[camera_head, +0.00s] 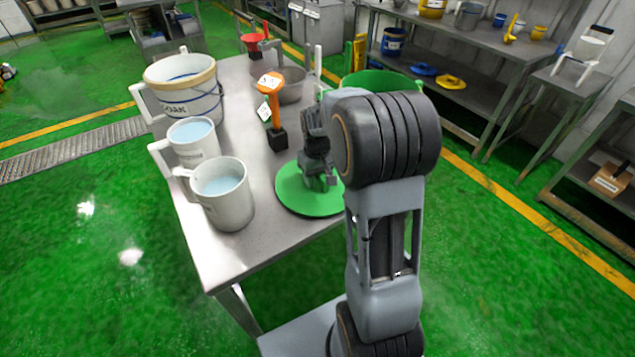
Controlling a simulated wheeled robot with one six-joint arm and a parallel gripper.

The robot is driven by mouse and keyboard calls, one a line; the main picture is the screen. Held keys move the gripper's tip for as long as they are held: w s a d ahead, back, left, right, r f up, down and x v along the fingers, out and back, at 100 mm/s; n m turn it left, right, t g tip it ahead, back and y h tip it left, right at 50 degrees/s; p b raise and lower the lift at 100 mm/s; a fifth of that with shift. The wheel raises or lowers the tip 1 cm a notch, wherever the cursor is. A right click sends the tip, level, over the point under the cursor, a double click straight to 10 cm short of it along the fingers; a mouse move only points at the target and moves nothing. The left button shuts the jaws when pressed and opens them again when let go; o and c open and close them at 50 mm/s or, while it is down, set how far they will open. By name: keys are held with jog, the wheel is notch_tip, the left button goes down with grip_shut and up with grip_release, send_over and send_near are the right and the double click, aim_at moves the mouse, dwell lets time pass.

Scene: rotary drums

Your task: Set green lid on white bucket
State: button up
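The green lid (296,195) is a flat round disc at the right front of the steel table. Its right side is partly hidden behind my arm. My gripper (322,181) points down over the lid's middle, and its fingertips are at or just above it. I cannot tell whether the fingers hold a knob there. The white bucket (176,101), with a tan rim band, dark lettering and a wire handle, stands upright at the table's back left. Its top is open and no lid is on it.
Two white jugs of bluish liquid (230,202) (193,152) stand along the left edge. An orange-handled tool (271,102) with a dark base, a grey bowl (291,88) and a green container (378,79) stand farther back. The table's front left corner is bare.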

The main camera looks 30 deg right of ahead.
grip_shut()
dwell(0.3)
